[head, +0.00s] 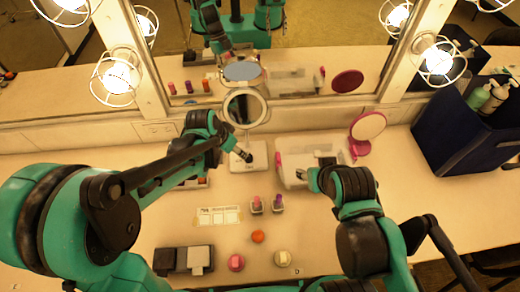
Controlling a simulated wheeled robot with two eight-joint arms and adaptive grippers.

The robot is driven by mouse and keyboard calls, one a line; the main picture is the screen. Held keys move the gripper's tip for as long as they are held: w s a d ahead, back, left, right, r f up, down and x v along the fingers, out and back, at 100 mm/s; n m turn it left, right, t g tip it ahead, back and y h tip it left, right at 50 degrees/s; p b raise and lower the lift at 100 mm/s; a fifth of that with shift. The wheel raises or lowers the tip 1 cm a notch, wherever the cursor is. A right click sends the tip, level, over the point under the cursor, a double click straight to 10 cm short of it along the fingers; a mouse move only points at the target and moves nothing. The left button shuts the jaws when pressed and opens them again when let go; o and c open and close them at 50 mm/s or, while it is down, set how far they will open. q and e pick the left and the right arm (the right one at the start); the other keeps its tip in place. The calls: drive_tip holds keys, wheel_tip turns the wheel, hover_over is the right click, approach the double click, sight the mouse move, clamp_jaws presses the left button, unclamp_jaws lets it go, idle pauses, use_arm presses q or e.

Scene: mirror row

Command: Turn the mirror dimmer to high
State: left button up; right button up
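A round vanity mirror (244,108) with a pale rim stands on a small white base (236,164) near the back of the counter. The base has dark lettering at its front edge, too small to read. My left gripper (248,156) reaches in from the left, with its dark fingertips over or on the base. The fingers look close together, but whether they are shut on a knob cannot be told. The dimmer control itself is not clearly visible and its setting cannot be read. My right gripper (310,178) is beside a white tray, apart from the mirror; its finger opening is unclear.
A white tray (289,181) and a pink hand mirror on a stand (367,127) are right of the base. A dark blue crate (455,135) with bottles stands far right.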

sight(248, 157)
use_arm(q)
drive_tip(key=shift+m, duration=0.3)
drive_tip(key=b+x, duration=0.1)
drive_tip(key=x, duration=0.4)
drive_tip(key=d+b+x, duration=0.1)
drive_tip(key=b+x, duration=0.1)
drive_tip(key=x, duration=0.3)
drive_tip(key=shift+w+d+r, duration=0.1)
drive_tip(key=shift+d, duration=0.1)
clamp_jaws()
